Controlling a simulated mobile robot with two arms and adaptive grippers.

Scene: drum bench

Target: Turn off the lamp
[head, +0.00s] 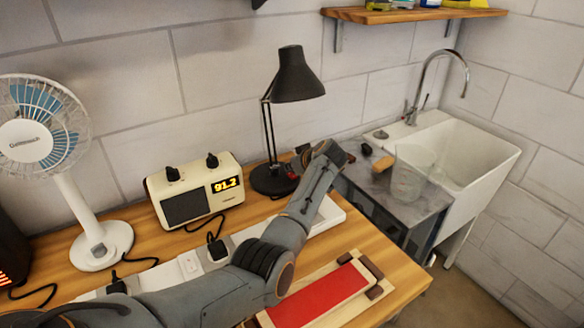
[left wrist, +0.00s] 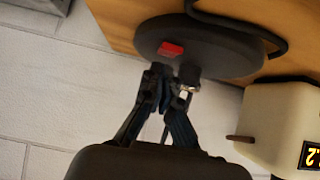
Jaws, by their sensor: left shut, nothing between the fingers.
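The black desk lamp (head: 296,78) stands at the back of the wooden bench, its shade tilted down; I cannot see its bulb or tell whether it is lit. Its round dark base also shows in the left wrist view (left wrist: 225,45), with a red switch (left wrist: 171,48) on it. My left gripper (head: 301,158) is at the right side of the lamp base. In the left wrist view its fingers (left wrist: 172,80) are shut and empty, with the tips close to the red switch; I cannot tell whether they touch it. My right gripper is not in view.
A cream radio (head: 190,195) with a lit display stands left of the lamp. A white fan (head: 90,245) is farther left. A power strip (head: 190,263) with plugs and a red panel (head: 315,298) lie in front. A clear container (head: 412,172) and sink (head: 465,150) are right.

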